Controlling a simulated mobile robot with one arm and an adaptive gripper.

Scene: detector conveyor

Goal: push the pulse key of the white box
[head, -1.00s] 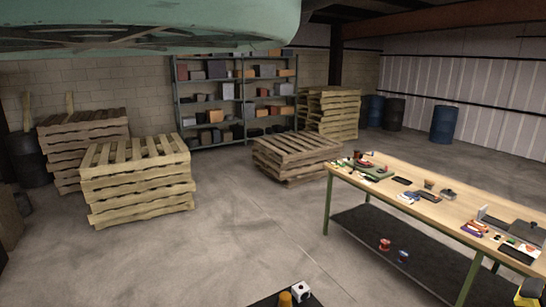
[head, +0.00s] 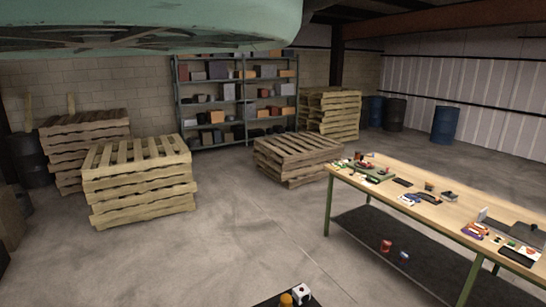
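A small white box (head: 301,292) shows at the bottom edge of the head view. It sits on a dark surface (head: 268,303) that the frame cuts off. A small dark mark shows on the box, too small to tell whether it is the pulse key. An orange rounded object (head: 286,299) stands just left of the box. My gripper is not in view, so its opening and its distance from the box are hidden.
A wooden workbench (head: 455,204) with tools and small items stands at the right. Pallet stacks (head: 138,180), a loaded shelf rack (head: 237,100) and blue drums (head: 445,125) stand farther back. The concrete floor in the middle is clear.

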